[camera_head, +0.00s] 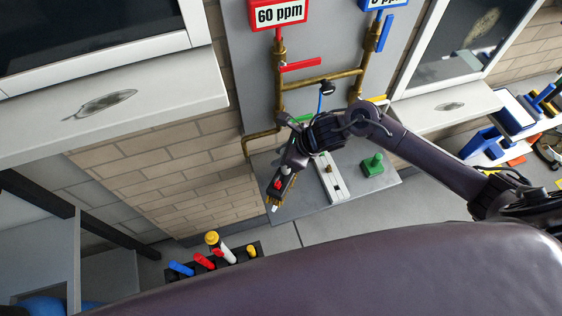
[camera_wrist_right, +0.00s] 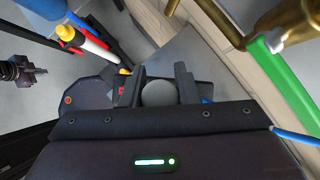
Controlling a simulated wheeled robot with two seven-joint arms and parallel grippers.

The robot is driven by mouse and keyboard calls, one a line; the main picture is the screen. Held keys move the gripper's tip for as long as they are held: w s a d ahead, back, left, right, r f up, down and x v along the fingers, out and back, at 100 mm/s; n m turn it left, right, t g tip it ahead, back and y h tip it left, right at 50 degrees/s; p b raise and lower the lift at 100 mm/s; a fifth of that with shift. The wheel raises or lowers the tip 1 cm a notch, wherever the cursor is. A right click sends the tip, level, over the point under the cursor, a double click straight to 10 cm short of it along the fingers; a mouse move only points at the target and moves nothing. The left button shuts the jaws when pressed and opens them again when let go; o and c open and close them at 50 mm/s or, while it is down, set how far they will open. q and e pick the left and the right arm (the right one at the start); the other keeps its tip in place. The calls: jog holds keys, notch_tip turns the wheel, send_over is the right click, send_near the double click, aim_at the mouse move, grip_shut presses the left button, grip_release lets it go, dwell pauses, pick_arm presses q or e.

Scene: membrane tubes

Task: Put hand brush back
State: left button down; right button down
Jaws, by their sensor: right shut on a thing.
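My right gripper (camera_head: 275,203) hangs tilted downward beside the grey panel's lower shelf, over its left edge. In the right wrist view its two dark fingers (camera_wrist_right: 158,82) are shut on a grey, round-ended thing (camera_wrist_right: 158,93), which I take to be the hand brush. Its shape beyond the fingers is mostly hidden, and bristles cannot be made out.
A dark rack (camera_head: 258,249) with blue, red, white and yellow-capped tools stands at the lower left. Brass pipes (camera_head: 320,80) with a red valve handle (camera_head: 301,65) run up the panel. A green piece (camera_head: 373,164) stands on the grey shelf (camera_head: 365,190). Blue items (camera_head: 483,142) lie far right.

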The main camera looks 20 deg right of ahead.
aim_at(280, 170)
notch_tip(280, 170, down, 3)
jog(key=shift+w+a+f+p, duration=0.1)
jog(key=shift+a+f+p, duration=0.1)
jog(key=shift+p, duration=0.5)
jog(key=shift+d+f, duration=0.1)
jog(key=shift+f, duration=0.25)
jog(key=c, duration=1.1)
grip_release()
jog(key=shift+f, duration=0.1)
jog(key=b+v, duration=0.3)
jog(key=v, duration=0.9)
